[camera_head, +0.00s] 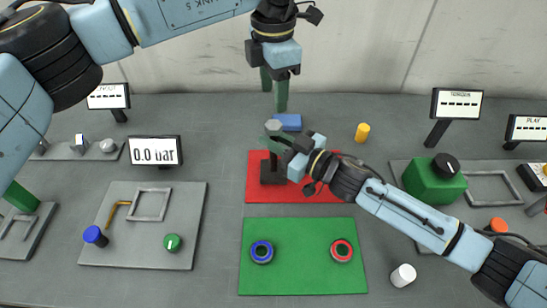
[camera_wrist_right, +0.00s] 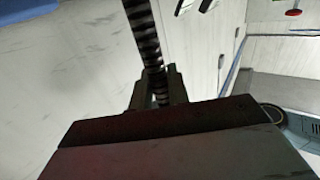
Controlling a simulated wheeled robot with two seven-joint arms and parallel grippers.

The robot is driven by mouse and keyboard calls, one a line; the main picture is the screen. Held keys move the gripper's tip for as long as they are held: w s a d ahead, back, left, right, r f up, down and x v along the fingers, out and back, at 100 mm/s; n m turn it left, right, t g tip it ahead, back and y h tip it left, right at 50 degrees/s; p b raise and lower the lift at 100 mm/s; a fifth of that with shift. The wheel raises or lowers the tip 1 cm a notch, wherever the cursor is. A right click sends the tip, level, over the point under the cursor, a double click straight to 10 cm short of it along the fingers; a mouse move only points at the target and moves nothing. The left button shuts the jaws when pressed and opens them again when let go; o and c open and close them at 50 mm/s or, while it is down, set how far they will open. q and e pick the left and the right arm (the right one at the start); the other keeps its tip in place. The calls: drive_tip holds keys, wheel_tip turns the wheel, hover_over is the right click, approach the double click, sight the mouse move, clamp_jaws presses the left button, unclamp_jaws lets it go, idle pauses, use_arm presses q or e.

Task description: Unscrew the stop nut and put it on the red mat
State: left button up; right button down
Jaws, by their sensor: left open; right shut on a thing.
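A screw jack's dark base (camera_head: 272,173) stands on the red mat (camera_head: 325,191). A grey hexagonal piece (camera_head: 273,127), which looks like the stop nut, shows above it at the top. My right gripper (camera_head: 279,141) reaches in from the right, just below the grey piece. In the right wrist view its fingers (camera_wrist_right: 157,88) are shut around a dark threaded rod (camera_wrist_right: 146,35). The nut cannot be made out in that view. My left gripper (camera_head: 274,92) is open and empty, pointing down above the grey piece and apart from it.
A blue block (camera_head: 287,122) and a yellow cylinder (camera_head: 362,133) stand behind the red mat. A green mat (camera_head: 302,225) with a blue ring (camera_head: 261,252) and a red ring (camera_head: 342,250) lies in front. A white cylinder (camera_head: 403,275) stands at front right.

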sight(274, 124)
idle(0.3)
use_arm(q)
drive_tip(key=m, duration=0.9)
drive_tip(key=shift+m, duration=0.4)
drive_tip(key=m, duration=0.3)
drive_tip(key=shift+m, duration=0.4)
drive_tip(key=m, duration=1.3)
drive_tip(key=shift+f, duration=4.05)
